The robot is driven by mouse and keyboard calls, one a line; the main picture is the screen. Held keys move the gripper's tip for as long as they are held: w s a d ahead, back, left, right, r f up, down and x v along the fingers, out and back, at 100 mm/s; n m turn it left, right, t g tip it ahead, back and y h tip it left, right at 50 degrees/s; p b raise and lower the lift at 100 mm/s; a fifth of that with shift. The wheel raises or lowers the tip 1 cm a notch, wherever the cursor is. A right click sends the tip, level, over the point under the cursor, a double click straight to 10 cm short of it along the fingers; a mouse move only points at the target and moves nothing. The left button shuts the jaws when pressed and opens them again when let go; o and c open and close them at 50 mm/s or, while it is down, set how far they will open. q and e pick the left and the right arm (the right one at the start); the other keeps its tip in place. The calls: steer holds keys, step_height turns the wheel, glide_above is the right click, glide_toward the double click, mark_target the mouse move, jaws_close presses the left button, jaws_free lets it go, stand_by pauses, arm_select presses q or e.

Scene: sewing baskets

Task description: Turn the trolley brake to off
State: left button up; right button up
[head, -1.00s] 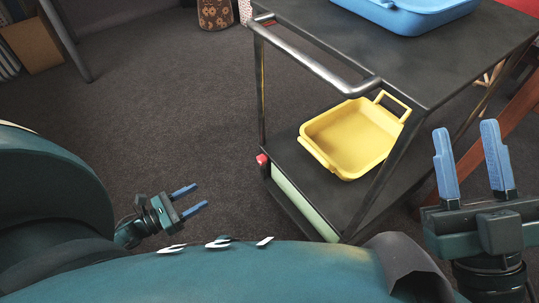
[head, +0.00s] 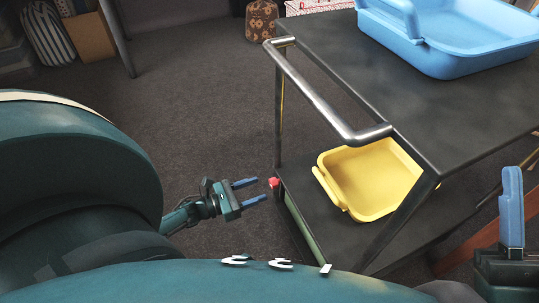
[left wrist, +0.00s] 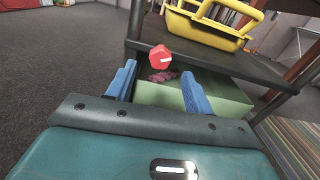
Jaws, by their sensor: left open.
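The trolley (head: 400,75) is dark with a steel push handle (head: 320,92). Its brake is a small red knob (head: 273,183) at the near left end of the lower shelf. In the left wrist view the red knob (left wrist: 159,58) shows a white mark and lies ahead, between the fingers and beyond their tips. My left gripper (head: 262,190) is open, its blue fingers pointing at the knob with a small gap. My right gripper (head: 511,205) is cut by the right edge; only one blue finger shows, so its opening is unclear.
A yellow basket (head: 326,190) sits on the lower shelf and a blue basket (head: 440,62) on the top. A green box (left wrist: 225,92) lies under the lower shelf. A patterned brown basket (head: 262,20) stands at the back. The carpet left of the trolley is clear.

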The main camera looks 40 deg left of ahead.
arm_select(q)
steer(key=shift+b+x, duration=0.35)
steer(key=shift+x, duration=2.25)
arm_select(e)
steer(key=shift+s+d+r+n+y, duration=0.1)
steer(key=shift+s+r+n+y, duration=0.1)
steer(key=shift+r+n+y, duration=0.45)
steer(key=shift+f, duration=0.15)
arm_select(q)
steer(key=c, duration=1)
